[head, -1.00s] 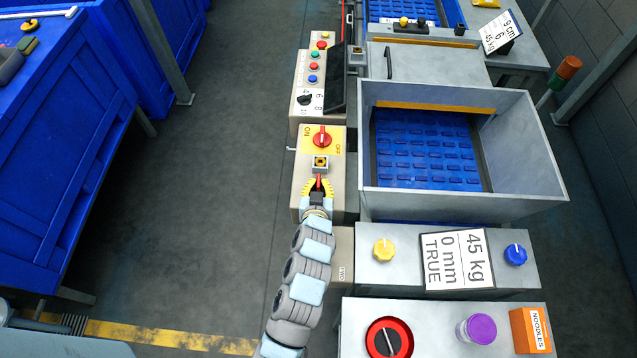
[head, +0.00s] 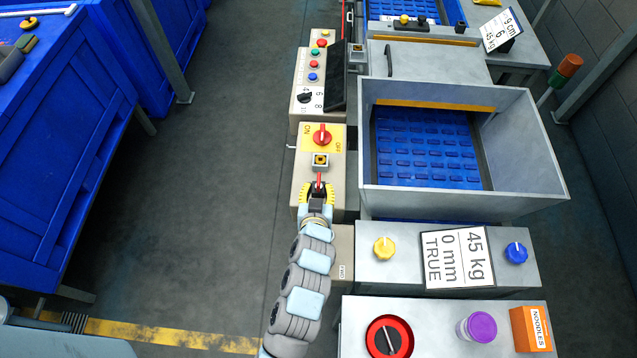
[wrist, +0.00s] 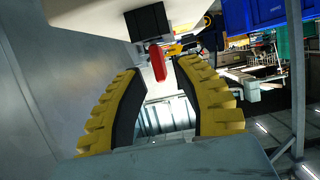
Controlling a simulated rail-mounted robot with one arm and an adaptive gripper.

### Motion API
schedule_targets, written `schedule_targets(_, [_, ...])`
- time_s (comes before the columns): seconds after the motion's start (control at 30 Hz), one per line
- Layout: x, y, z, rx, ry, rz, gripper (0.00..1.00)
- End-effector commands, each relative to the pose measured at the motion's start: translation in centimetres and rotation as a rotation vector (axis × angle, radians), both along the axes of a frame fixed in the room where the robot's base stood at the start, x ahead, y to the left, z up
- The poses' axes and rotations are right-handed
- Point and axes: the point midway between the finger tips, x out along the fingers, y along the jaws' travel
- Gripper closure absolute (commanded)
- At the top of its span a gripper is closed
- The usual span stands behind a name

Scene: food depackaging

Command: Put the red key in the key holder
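In the wrist view my gripper (wrist: 157,88) is open, with a clear gap between the black finger pads and nothing held.
A red rotary switch (head: 322,137) on a yellow ON/OFF plate lies just beyond the holder. A dark screen (head: 336,78) and a button panel (head: 312,72) stand farther back. A grey-walled bin (head: 530,190) is to the right; open floor (head: 215,200) is to the left.

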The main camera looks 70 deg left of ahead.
Motion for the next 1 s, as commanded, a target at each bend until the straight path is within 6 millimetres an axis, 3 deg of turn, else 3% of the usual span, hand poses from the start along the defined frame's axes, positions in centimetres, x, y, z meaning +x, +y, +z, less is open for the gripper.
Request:
schedule_targets(0.5, [-2.6, -5.9, 2.8, -0.003, 0.001, -0.004, 0.67])
schedule_targets(1.0, [-3.4, -7.4, 3.4, 0.001, 0.000, -0.001, 0.67])
